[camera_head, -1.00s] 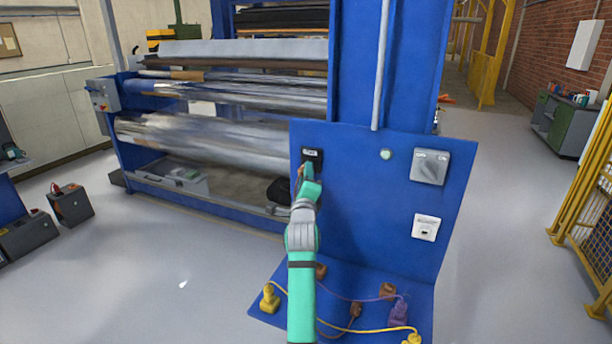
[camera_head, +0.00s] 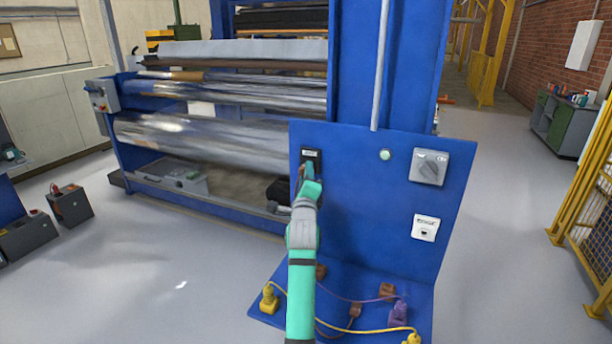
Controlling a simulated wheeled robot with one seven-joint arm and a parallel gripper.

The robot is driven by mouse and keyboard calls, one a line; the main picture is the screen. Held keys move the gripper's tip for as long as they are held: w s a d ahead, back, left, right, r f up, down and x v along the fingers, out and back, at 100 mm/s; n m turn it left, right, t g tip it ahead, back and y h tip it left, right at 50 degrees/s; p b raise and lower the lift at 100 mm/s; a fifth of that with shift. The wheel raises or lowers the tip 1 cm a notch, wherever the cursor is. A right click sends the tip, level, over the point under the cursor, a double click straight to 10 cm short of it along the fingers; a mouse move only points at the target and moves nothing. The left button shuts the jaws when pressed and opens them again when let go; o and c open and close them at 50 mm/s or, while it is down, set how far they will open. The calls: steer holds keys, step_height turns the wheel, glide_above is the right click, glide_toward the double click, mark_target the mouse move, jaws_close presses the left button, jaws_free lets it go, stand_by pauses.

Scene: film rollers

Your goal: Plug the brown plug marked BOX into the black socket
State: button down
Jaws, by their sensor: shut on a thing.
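The black socket (camera_head: 311,155) is mounted at the upper left of the upright blue panel. My gripper (camera_head: 307,173) is right at the socket, in front of its lower part. It is shut on a brown plug (camera_head: 300,171), of which only a small brownish sliver shows beside the green wrist. My arm hides most of the plug, so I cannot tell whether it is in the socket or just in front of it. The BOX marking cannot be read.
The blue shelf (camera_head: 375,327) below holds a yellow plug (camera_head: 269,299), a purple plug (camera_head: 398,312), other brown pieces (camera_head: 387,290) and loose cables. A white socket (camera_head: 425,228) and a grey rotary switch (camera_head: 429,167) are on the panel's right. Metal rollers (camera_head: 200,135) stand at left.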

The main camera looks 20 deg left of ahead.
steer(key=shift+w, duration=0.25)
steer(key=c, duration=1.4)
jaws_free()
steer(key=shift+c, duration=0.2)
